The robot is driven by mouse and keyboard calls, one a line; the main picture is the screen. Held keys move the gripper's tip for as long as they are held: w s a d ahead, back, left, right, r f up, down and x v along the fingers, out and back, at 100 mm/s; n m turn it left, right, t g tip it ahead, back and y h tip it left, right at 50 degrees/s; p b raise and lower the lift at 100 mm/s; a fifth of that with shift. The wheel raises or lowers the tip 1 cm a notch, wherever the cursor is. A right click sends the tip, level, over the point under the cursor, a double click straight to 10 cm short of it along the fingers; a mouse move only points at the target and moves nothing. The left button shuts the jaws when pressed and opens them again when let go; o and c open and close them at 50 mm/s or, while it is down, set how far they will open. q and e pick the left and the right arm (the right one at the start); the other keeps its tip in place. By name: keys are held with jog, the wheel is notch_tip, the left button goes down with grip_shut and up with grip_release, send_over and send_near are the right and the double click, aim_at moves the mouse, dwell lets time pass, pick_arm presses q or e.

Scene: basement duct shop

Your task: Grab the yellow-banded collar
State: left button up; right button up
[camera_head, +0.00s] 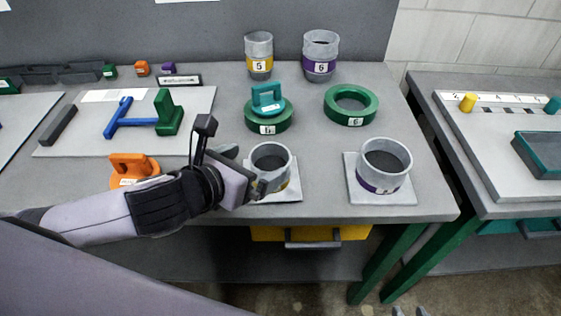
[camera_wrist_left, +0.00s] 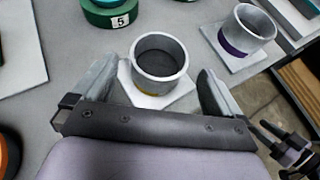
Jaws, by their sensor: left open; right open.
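The yellow-banded collar (camera_head: 270,165) is a grey open cylinder on a pale square plate at the bench's front. It also shows in the left wrist view (camera_wrist_left: 160,65), its yellow band partly visible low down. My left gripper (camera_head: 252,184) is open at the collar's near-left side. In the left wrist view, its fingers (camera_wrist_left: 157,84) are spread either side of the collar, with visible gaps. Only the tips of my right gripper (camera_head: 410,311) show at the bottom edge, apart and empty. Another yellow-banded grey piece (camera_head: 259,58), marked 5, stands at the back.
A purple-banded collar (camera_head: 384,168) stands on its own plate to the right. Two green rings (camera_head: 351,105) (camera_head: 283,122) lie behind, the left one with a teal handle piece (camera_head: 267,98). A purple-banded piece (camera_head: 321,57) stands at the back. An orange handled piece (camera_head: 133,168) is left.

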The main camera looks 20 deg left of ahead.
aim_at(281, 152)
pick_arm(q)
jog(key=shift+x, duration=3.45)
jog(key=c, duration=1.3)
jog(key=shift+o, duration=0.2)
jog(key=shift+r, duration=0.1)
